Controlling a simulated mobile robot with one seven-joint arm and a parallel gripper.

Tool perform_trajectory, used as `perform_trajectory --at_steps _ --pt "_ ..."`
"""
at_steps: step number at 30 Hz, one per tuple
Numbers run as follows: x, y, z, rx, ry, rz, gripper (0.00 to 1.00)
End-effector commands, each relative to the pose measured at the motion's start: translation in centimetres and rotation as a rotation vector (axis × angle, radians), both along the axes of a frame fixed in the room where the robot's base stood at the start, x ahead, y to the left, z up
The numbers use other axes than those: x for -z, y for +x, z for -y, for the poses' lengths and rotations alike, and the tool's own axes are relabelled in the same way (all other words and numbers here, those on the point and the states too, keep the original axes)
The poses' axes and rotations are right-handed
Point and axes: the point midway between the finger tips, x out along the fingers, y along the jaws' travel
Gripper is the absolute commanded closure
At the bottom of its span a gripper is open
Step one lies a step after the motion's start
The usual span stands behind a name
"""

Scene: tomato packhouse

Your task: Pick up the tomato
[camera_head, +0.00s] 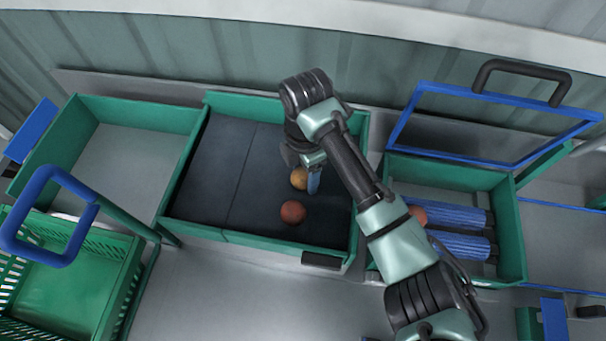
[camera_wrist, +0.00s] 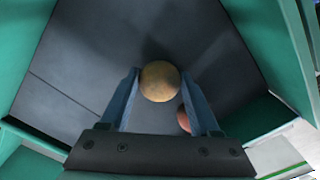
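A yellow-orange tomato (camera_head: 298,180) lies on the dark floor of the green-walled bin (camera_head: 283,246). A red tomato (camera_head: 292,213) lies near it, closer to the front wall. My gripper (camera_head: 305,177) points down over the yellow-orange tomato, with one blue finger showing to its right. In the wrist view the fingers of my gripper (camera_wrist: 160,93) are apart, and the yellow-orange tomato (camera_wrist: 160,80) appears between their tips. I cannot tell whether they touch it. The red tomato (camera_wrist: 184,121) is partly hidden behind the right finger.
Bin walls surround my gripper.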

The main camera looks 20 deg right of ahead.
Motion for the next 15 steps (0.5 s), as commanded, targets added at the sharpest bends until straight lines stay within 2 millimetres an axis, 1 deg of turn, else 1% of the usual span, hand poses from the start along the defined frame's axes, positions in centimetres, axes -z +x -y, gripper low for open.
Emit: perform_trajectory --at_steps 1,3,10,13,15 --pt "0.0 0.0 0.0 0.000 0.000 0.000 0.54" --pt "0.0 0.0 0.0 0.000 0.000 0.000 0.64" --pt "-0.2 0.0 0.0 0.000 0.000 0.001 0.64" --pt "-1.1 0.1 0.0 -0.001 -0.001 0.004 0.64" --pt "-2.2 0.1 0.0 -0.002 -0.001 0.005 0.64"
